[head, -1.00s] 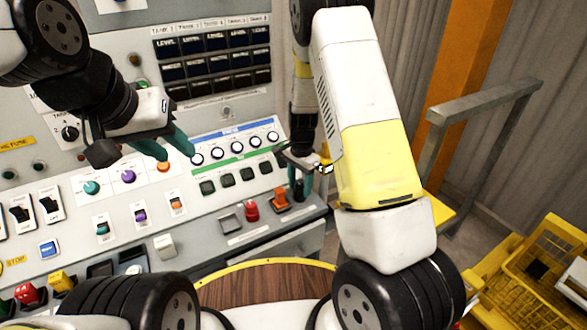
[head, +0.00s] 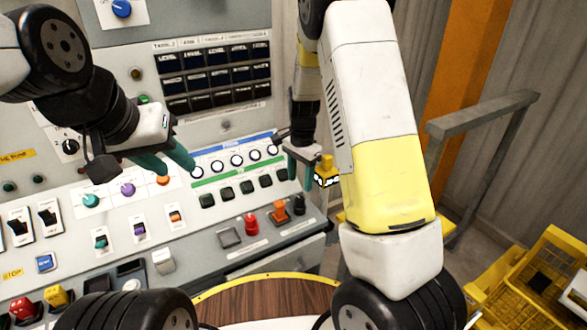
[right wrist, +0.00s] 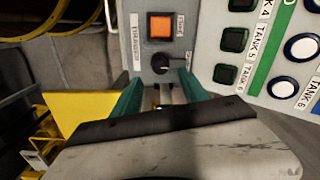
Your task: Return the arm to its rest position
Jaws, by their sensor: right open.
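My right arm hangs down in the right half of the head view. Its gripper (head: 301,182) has teal fingers spread apart with nothing between them. It is above the right end of the control panel (head: 190,265), apart from the small black switch (head: 299,206) below it. In the right wrist view the open fingers (right wrist: 160,80) frame the black switch (right wrist: 160,63), beside a lit orange square (right wrist: 161,27). My left gripper (head: 178,170) is in front of the panel at the left, its teal fingers apart and empty.
An orange switch (head: 279,212) and a red button (head: 251,224) sit near the panel's right end. A grey railing (head: 482,112) and yellow crates (head: 552,272) stand at the right. A round wooden top (head: 265,299) with a yellow rim is below the panel.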

